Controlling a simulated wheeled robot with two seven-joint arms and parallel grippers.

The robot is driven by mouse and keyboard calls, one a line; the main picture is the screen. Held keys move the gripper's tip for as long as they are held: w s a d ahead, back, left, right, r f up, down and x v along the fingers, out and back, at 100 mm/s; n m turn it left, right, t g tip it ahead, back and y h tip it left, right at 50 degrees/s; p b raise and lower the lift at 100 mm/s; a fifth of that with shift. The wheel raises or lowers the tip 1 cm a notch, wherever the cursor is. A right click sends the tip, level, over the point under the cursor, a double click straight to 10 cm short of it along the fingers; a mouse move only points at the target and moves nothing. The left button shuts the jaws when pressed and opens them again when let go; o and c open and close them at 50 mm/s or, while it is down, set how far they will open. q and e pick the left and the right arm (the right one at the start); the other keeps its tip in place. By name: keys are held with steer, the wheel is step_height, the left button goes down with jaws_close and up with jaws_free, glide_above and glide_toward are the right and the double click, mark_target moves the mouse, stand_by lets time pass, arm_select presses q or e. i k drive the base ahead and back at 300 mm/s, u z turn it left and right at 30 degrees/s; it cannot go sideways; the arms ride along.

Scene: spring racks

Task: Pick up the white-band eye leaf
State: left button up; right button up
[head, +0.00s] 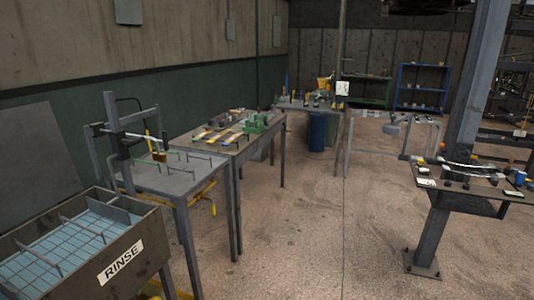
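I cannot single out the white-band eye leaf at this distance. On the dark table (483,186) at the right, thin curved strips with a pale sheen (472,167) lie among small parts, and no band or eye is clear on them. Several flat pieces, some yellow (201,133), lie on the workbench (243,151) in the middle left. Bands on these are too small to tell. Neither of my grippers is in the head view.
A tank marked RINSE (121,262) stands at the near left, before a grey table (182,182) with a rack of upright pegs. A steel column (463,120) stands at the right. Blue barrel (317,130) and blue shelf (421,88) are far back. The middle floor is open.

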mark_target(235, 117)
steer(key=z, duration=0.55)
steer(key=i, duration=2)
steer(key=u, duration=0.45)
steer(key=i, duration=1.85)
steer(key=u, duration=0.8)
